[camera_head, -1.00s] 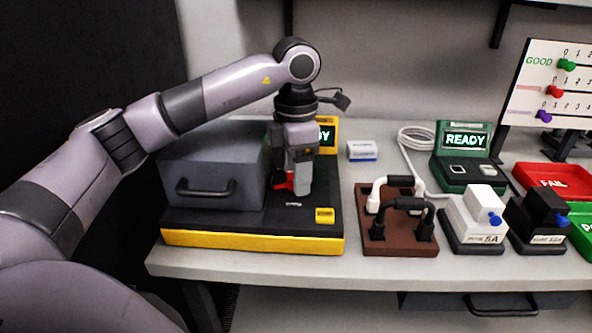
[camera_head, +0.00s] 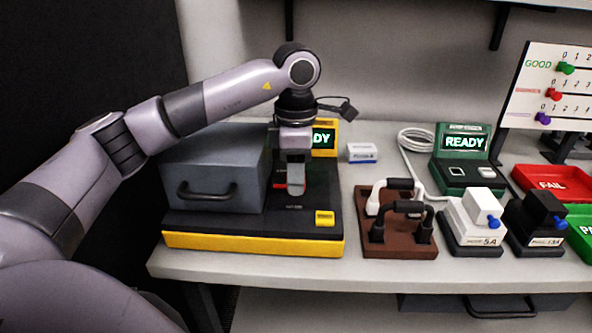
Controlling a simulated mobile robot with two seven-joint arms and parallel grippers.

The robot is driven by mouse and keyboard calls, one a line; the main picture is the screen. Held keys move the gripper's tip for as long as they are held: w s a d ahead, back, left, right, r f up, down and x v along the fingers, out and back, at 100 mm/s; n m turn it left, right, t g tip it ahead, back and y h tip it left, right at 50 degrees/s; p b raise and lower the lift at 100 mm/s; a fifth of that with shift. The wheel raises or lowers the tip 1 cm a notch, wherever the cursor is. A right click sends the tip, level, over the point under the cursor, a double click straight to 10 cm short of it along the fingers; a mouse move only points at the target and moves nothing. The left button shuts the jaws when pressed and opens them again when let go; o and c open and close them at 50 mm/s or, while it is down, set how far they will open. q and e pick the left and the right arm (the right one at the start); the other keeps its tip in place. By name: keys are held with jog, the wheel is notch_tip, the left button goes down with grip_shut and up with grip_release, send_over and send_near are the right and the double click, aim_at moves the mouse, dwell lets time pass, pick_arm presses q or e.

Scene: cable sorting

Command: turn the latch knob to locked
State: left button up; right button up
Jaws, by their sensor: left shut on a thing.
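The latch knob (camera_head: 279,183) is red and sits on the black top of the yellow-edged station (camera_head: 253,240), beside the grey lidded box (camera_head: 211,160). Only a small red part shows at the left of my gripper. My left gripper (camera_head: 296,187) points straight down over the knob and is shut on it. Its near finger hides most of the knob, so I cannot tell the knob's exact angle. A small label on the black top in front of the knob is too small to read. My right gripper is not in view.
The station's screen (camera_head: 324,138) is partly hidden by my gripper and shows "DY". A yellow block (camera_head: 324,218) sits at the station's front right. A brown stand with handles (camera_head: 398,243) and a green "READY" unit (camera_head: 463,150) stand to the right.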

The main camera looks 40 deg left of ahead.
pick_arm(q)
jog(key=shift+m, duration=0.4)
jog(key=o, duration=1)
jog(key=shift+o, duration=0.2)
jog(key=shift+r, duration=0.1)
notch_tip(320, 180, up, 7)
jog(key=shift+r, duration=0.1)
